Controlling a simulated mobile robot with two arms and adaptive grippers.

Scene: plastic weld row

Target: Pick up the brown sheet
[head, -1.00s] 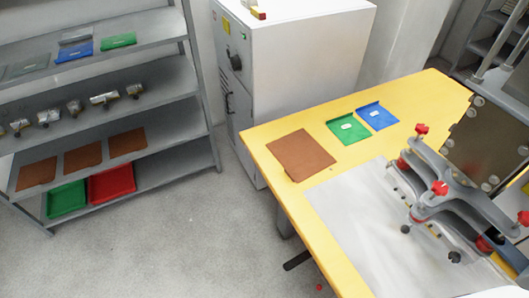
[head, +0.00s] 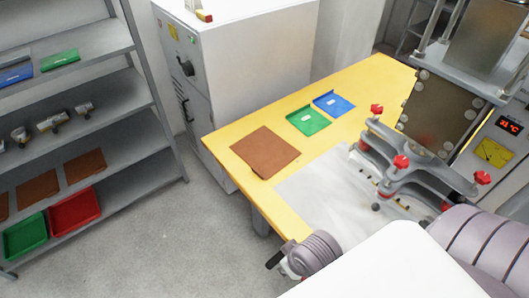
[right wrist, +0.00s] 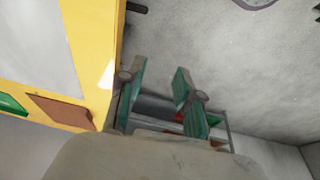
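A flat brown sheet (head: 265,152) lies on the near left part of the yellow table (head: 215,140) in the head view. It also shows at the left of the right wrist view (right wrist: 62,110), on the yellow tabletop. My right gripper (right wrist: 159,68) shows in the right wrist view with its two green-grey fingers apart and nothing between them. It is over the floor beside the table edge, apart from the sheet. My left gripper is in no view. Other brown sheets (head: 85,167) lie on a shelf at the left.
Green (head: 308,121) and blue (head: 333,103) plates lie behind the sheet. A press with red knobs (head: 402,162) stands right, by a pale mat (head: 315,190). A white cabinet (head: 240,75) stands behind. Red (head: 73,212) and green (head: 25,236) trays sit on the shelf.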

